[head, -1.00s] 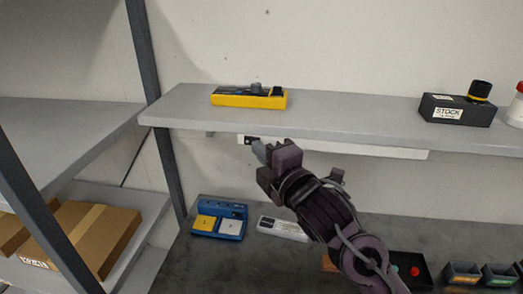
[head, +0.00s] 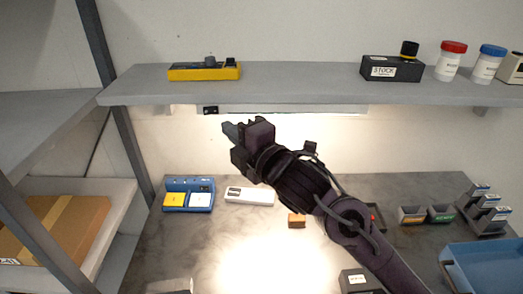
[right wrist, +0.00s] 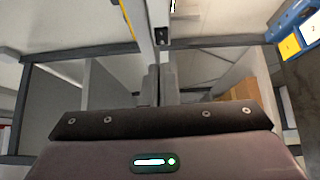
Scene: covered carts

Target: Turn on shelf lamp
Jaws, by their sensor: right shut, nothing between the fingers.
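The shelf lamp (head: 290,109) is a long white bar under the front of the grey shelf. It is lit and throws bright light on the wall and worktop. Its black rocker switch (head: 210,110) sits at the bar's left end; a small black piece that looks like the switch shows in the right wrist view (right wrist: 162,37). My right gripper (head: 231,130) is shut and empty, just below and right of the switch, with a visible gap in the head view. Its fingers also show in the right wrist view (right wrist: 159,80). My left gripper is not in view.
On the shelf (head: 300,88) stand a yellow tool (head: 204,73), a black STOCK box (head: 391,70) and lidded jars. A rack post (head: 97,45) stands left.

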